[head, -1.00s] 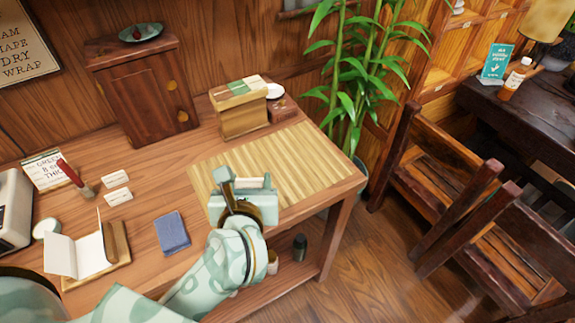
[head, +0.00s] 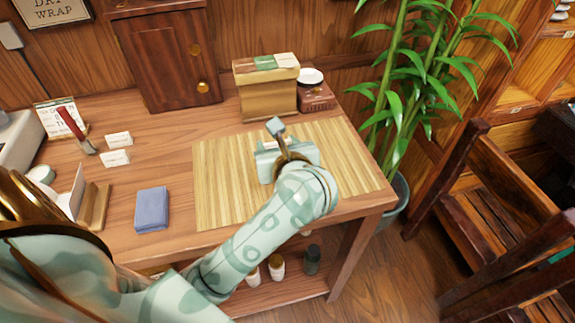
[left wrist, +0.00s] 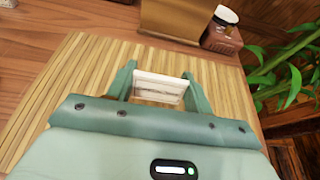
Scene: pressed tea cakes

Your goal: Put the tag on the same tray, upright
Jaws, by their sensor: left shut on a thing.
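In the left wrist view a small white tag (left wrist: 158,92) with faint dark marks sits between the two green fingers of my left gripper (left wrist: 158,84). The gripper is shut on it. In the head view my left gripper (head: 286,152) is over the bamboo mat (head: 222,185), and it hides most of the tag. I cannot tell whether the tag touches the mat. I cannot make out for sure which thing is the tray. My right gripper is not in view.
A tan box (head: 266,95) with a green-and-white top stands behind the mat, beside a brown jar (head: 315,97). A wooden cabinet (head: 165,60) stands at the back. A blue cloth (head: 152,209) lies left of the mat. The mat's left part is bare.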

